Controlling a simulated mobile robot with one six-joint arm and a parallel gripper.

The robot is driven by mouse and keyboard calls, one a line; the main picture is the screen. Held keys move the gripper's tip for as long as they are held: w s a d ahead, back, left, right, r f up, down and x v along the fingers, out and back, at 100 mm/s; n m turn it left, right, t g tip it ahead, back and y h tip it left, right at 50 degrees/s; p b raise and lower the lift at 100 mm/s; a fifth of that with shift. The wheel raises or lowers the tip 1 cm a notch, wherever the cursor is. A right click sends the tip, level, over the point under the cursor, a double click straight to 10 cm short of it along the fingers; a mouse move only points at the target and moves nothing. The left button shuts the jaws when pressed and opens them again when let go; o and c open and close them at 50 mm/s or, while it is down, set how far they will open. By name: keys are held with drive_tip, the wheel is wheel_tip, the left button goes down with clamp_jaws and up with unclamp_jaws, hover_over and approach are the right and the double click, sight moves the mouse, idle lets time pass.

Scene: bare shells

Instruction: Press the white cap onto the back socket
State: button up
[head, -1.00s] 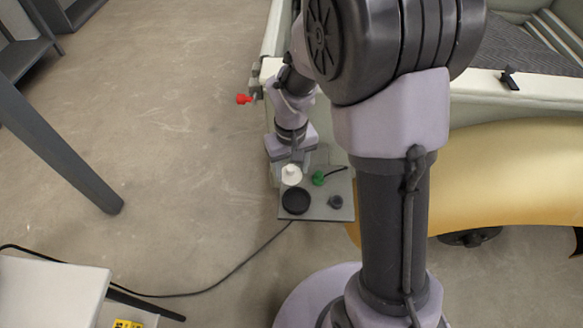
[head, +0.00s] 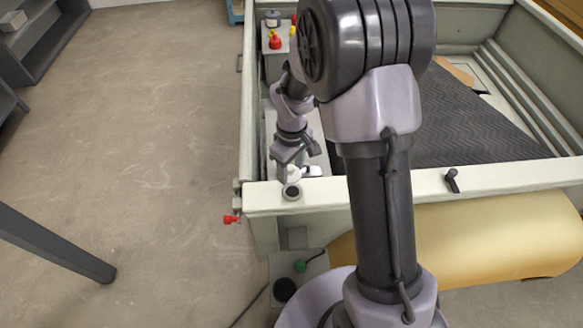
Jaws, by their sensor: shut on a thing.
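My gripper (head: 292,168) points down over the near left corner of the big pale frame. It is shut on the white cap (head: 294,174), which is partly hidden by the fingers. Just in front of and below the cap, a dark round fitting with a pale centre (head: 291,191) sits on the frame's near rim. I cannot tell whether the cap touches it. At the far left corner stand a red cap (head: 276,42), a yellow piece (head: 292,31) and a grey round fitting (head: 272,18). I cannot tell which fitting is the back socket.
The pale frame (head: 500,177) carries a black handle (head: 452,180) on its near rim. A red knob (head: 231,219) sticks out at its left side. A low shelf (head: 318,264) holds a green cap (head: 300,266) and a black disc (head: 284,290).

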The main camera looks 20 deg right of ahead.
sight(292, 191)
drive_tip(key=shift+s+f+b, duration=0.25)
drive_tip(key=shift+s+b, duration=0.05)
drive_tip(key=shift+s, duration=0.2)
drive_tip(key=shift+s+f+b, duration=0.25)
drive_tip(key=shift+s, duration=0.25)
drive_tip(key=f+b, duration=0.2)
drive_tip(key=f, duration=0.1)
drive_tip(key=f+b, duration=0.1)
drive_tip(key=shift+w+f, duration=0.35)
drive_tip(key=shift+w, duration=0.05)
drive_tip(key=shift+s+f+b, duration=0.15)
drive_tip(key=shift+b, duration=0.15)
drive_tip(key=shift+w, duration=0.25)
drive_tip(key=shift+s, duration=0.1)
drive_tip(key=shift+f+b, duration=0.15)
drive_tip(key=shift+b, duration=0.25)
idle(0.3)
